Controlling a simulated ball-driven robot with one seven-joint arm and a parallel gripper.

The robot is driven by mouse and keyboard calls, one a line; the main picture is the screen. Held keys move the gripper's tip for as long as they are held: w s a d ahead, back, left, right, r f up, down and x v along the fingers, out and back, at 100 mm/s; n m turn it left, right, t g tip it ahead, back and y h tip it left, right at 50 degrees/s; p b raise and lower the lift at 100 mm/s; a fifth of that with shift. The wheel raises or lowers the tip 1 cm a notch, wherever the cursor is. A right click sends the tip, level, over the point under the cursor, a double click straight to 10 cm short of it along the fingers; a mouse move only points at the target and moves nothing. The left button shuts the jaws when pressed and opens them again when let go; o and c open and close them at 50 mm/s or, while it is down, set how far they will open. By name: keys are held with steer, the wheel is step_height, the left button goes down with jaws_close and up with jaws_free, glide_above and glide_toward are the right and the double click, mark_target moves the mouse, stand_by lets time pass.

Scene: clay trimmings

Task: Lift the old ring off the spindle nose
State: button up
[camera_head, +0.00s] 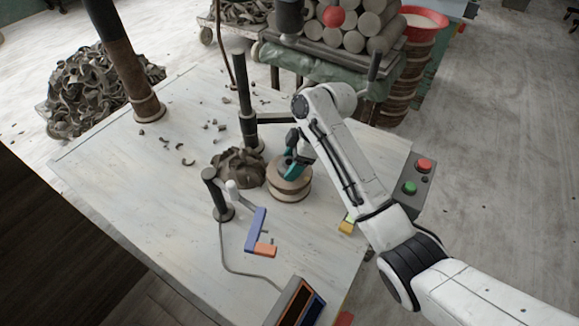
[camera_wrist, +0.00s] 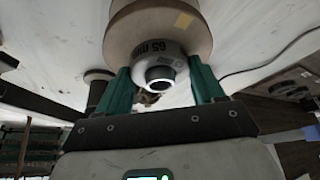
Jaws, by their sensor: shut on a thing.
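The old ring (camera_wrist: 148,52) is pale grey-white, marked "65 mm", with a dark round hole at its middle. In the wrist view it sits between the two teal fingers of my gripper (camera_wrist: 160,68), which are shut on it from both sides. Behind it is a tan round body (camera_wrist: 150,18) with a yellow patch. In the head view my gripper (camera_head: 292,160) is over a tan, banded round body (camera_head: 289,188) on the table. The ring is hidden there by my gripper and arm. The spindle nose is not clearly visible, and I cannot tell whether the ring touches it.
A brown clay lump (camera_head: 238,166) is close on the left. A dark post (camera_head: 246,100) stands behind, and a short post (camera_head: 216,195) at front left. A blue-orange bracket (camera_head: 258,232) lies in front. A button box (camera_head: 411,185) is at right.

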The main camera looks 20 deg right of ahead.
steer(key=shift+c, duration=1.4)
steer(key=shift+r, duration=0.2)
